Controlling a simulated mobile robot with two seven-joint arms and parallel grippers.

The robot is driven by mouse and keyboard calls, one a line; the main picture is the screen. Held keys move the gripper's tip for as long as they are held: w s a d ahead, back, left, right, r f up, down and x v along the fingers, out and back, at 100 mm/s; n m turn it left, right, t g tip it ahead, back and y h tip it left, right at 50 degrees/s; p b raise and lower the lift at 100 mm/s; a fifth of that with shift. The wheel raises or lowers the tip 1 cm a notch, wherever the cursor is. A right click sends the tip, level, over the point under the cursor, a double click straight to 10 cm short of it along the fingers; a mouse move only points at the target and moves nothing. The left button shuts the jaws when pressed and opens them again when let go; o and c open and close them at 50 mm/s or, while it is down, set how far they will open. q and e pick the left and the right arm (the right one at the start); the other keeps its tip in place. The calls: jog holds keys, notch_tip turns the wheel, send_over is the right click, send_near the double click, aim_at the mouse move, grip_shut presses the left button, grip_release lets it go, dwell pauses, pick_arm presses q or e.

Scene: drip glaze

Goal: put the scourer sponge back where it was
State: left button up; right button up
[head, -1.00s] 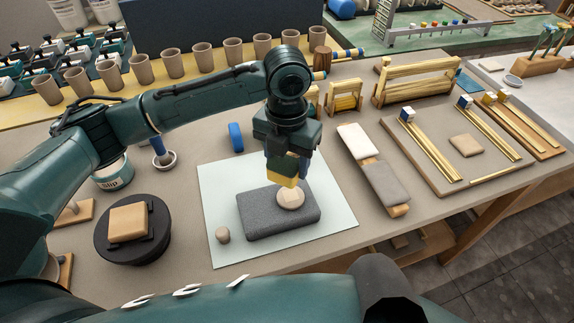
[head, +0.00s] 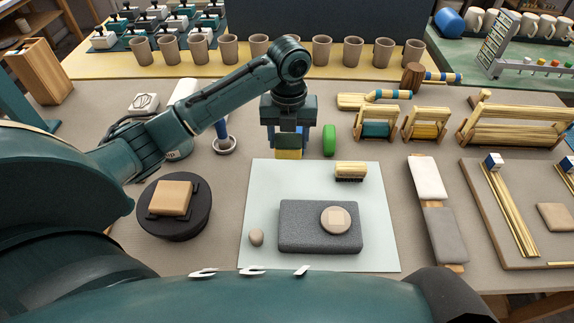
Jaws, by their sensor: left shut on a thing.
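My left gripper (head: 288,138) is shut on the scourer sponge (head: 289,154), a small block with a yellow lower part and a dark green upper part. It holds the sponge just behind the back edge of the pale sheet (head: 265,185). Whether the sponge touches the table cannot be told. Most of its upper part is hidden by the gripper. My right gripper is not in view.
On the sheet are a dark grey slab (head: 290,240) bearing a round beige disc (head: 335,220), a brush (head: 351,170) and a small pebble-like lump (head: 256,237). A green oval piece (head: 329,140) stands right of the gripper.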

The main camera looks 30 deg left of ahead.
aim_at(289, 137)
pick_arm(q)
notch_tip(289, 137, down, 8)
jog(key=shift+d+f+p, duration=0.1)
jog(key=shift+p, duration=0.2)
jog(key=o, duration=0.9)
jog(key=shift+f, duration=0.1)
notch_tip(289, 137, up, 12)
jog(key=shift+s+r+b, duration=0.1)
jog(key=shift+r+b, duration=0.1)
jog(key=shift+b, duration=0.4)
